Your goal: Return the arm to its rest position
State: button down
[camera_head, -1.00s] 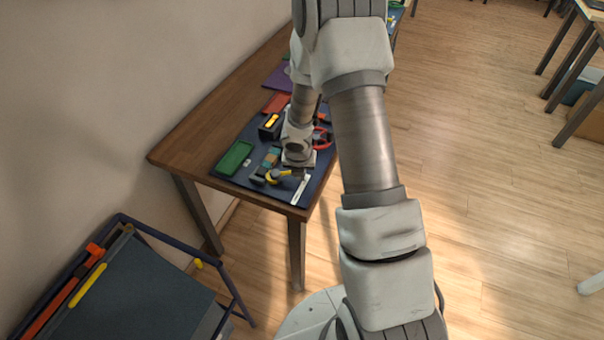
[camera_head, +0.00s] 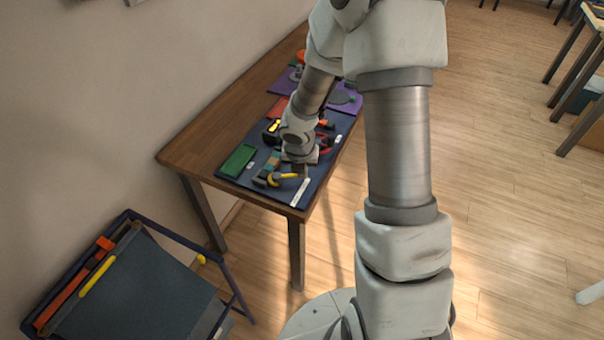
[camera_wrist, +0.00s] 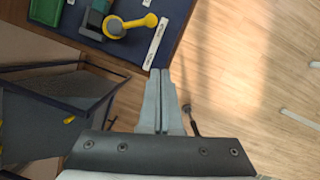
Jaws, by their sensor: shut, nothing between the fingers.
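My arm reaches from the front right over the wooden table, with the elbow high in the head view. My gripper (camera_head: 300,168) is above the near end of the dark blue mat (camera_head: 262,190). In the wrist view my gripper (camera_wrist: 160,73) has its two grey fingers pressed together with nothing between them. The fingertips are beside the mat's edge there. Part of the table behind my arm is hidden.
A purple mat (camera_head: 285,84) lies farther back. A dark-framed stand (camera_head: 150,280) is at the lower left. Open floor (camera_head: 500,180) is on the right.

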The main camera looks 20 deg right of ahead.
jog(key=shift+s+r, duration=0.1)
jog(key=shift+r, duration=0.25)
